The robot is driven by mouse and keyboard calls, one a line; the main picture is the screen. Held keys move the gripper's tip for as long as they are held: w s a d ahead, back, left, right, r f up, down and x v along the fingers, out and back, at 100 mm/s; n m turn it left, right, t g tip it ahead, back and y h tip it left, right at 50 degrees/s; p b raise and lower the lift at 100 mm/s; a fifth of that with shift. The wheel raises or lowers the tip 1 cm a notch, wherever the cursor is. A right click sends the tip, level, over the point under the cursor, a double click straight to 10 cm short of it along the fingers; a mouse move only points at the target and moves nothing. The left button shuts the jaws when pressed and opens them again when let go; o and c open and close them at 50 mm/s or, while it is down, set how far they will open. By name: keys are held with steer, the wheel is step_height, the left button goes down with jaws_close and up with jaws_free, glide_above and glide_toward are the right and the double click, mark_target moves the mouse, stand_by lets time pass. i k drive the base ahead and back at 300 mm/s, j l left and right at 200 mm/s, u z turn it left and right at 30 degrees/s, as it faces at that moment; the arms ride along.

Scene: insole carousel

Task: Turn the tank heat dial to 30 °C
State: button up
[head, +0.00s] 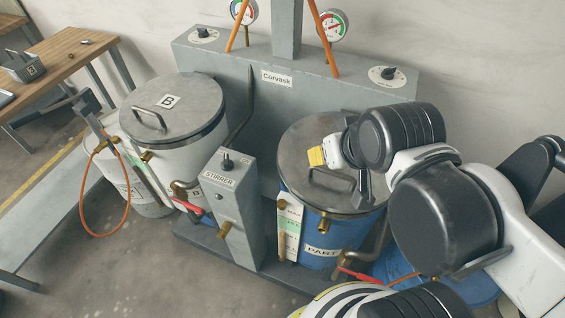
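Two black dials on white round scales sit on top of the grey machine housing (330,80): a left dial (203,35) and a right dial (388,74). Their scale marks are too small to read, and I cannot tell which is the tank heat dial. My arm comes in from the right. My gripper (360,185) is over the lid of the blue tank (318,220), below and left of the right dial, and apart from both dials.
A stirrer box (230,205) with a black knob stands between the blue tank and the white tank B (190,150). Gauges (331,25) and orange pipes rise behind the housing. A wooden table (62,55) is at the left. The floor in front is clear.

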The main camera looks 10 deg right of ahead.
mark_target(203, 33)
steer(key=k+j, duration=0.1)
steer(key=j, duration=0.2)
steer(key=i+j+z, duration=0.2)
steer(key=j, duration=0.65)
steer(key=i+j+z, duration=0.2)
steer(key=j, duration=0.65)
steer(key=j+z, duration=0.2)
steer(key=j, duration=0.6)
